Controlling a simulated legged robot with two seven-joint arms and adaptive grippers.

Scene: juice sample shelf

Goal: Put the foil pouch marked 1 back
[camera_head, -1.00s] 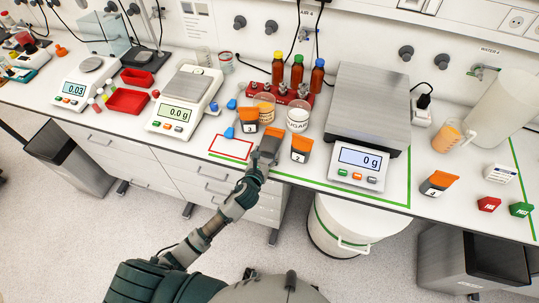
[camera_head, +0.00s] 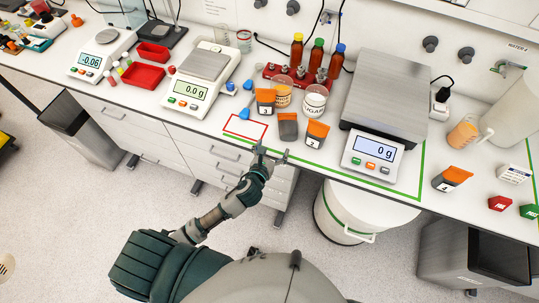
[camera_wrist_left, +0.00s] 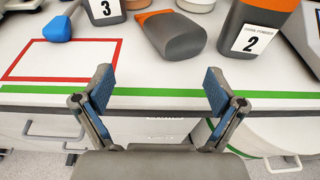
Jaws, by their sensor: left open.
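Pouch 4 (camera_head: 451,178) is farther right. No pouch showing a 1 is visible. A red outlined rectangle (camera_head: 229,130) on the bench, left of the pouches, is empty. My left gripper (camera_head: 271,152) is open and empty at the bench's front edge, short of the unlabelled pouch and apart from it. My right gripper is out of view.
A large scale (camera_head: 373,150) reading 0 g stands right of the pouches. A smaller balance (camera_head: 188,103) is on the left. Behind the pouches are a sugar jar (camera_head: 314,104) and a red rack of bottles (camera_head: 289,72). A blue scoop (camera_head: 244,114) lies near the red outline.

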